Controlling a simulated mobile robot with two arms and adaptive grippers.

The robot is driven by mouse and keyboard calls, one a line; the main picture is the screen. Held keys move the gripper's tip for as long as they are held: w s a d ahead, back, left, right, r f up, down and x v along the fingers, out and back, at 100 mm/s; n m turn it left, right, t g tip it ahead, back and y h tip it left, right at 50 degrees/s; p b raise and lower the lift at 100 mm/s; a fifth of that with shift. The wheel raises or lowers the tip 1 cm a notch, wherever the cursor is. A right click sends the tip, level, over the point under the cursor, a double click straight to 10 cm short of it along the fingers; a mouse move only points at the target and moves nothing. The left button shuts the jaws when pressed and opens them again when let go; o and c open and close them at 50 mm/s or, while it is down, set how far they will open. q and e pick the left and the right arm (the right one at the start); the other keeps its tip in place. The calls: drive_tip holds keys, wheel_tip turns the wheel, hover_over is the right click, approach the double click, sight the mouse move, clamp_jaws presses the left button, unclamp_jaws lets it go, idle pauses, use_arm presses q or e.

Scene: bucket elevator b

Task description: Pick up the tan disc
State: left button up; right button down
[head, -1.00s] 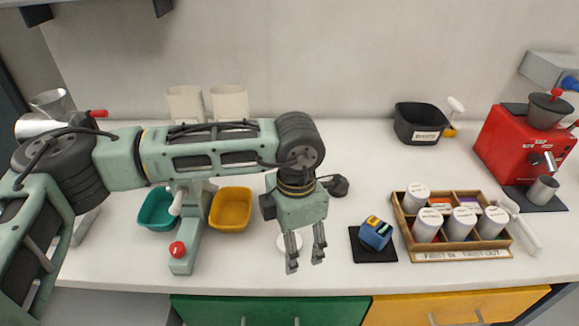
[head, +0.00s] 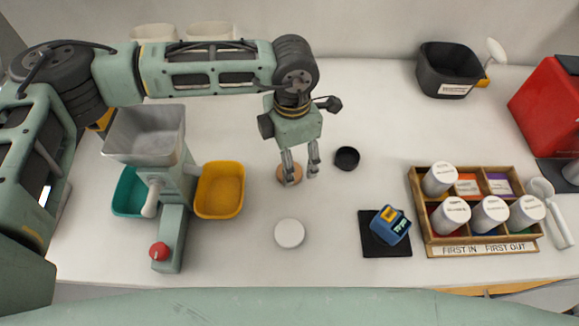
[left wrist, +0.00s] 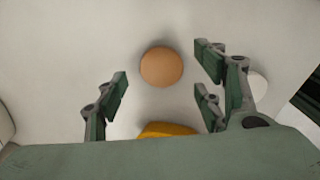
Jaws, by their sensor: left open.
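The tan disc (head: 290,174) lies on the white counter, partly hidden behind my left gripper's fingers in the head view. It shows whole, round and orange-tan, in the left wrist view (left wrist: 161,67). My left gripper (head: 300,178) points down above it, open and empty. In the left wrist view, the fingers of my left gripper (left wrist: 170,95) stand apart on either side, and the disc appears above the line between their tips. I cannot tell the exact height of the fingertips over the disc. My right gripper is not in view.
A white disc (head: 289,234) lies in front and a black round cup (head: 347,158) to the right. A yellow bin (head: 220,190) and the green elevator machine (head: 172,215) stand left. A black mat (head: 372,246) and wooden tray (head: 481,243) are at right.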

use_arm(q)
drive_tip(key=shift+a+f+p, duration=0.15)
drive_tip(key=shift+f+p, duration=0.1)
drive_tip(key=shift+f, duration=0.75)
drive_tip(key=shift+a+f+p, duration=0.15)
drive_tip(key=shift+f+p, duration=0.1)
drive_tip(key=shift+f, duration=0.7)
drive_tip(key=c, duration=1.2)
drive_tip(key=shift+r, duration=0.1)
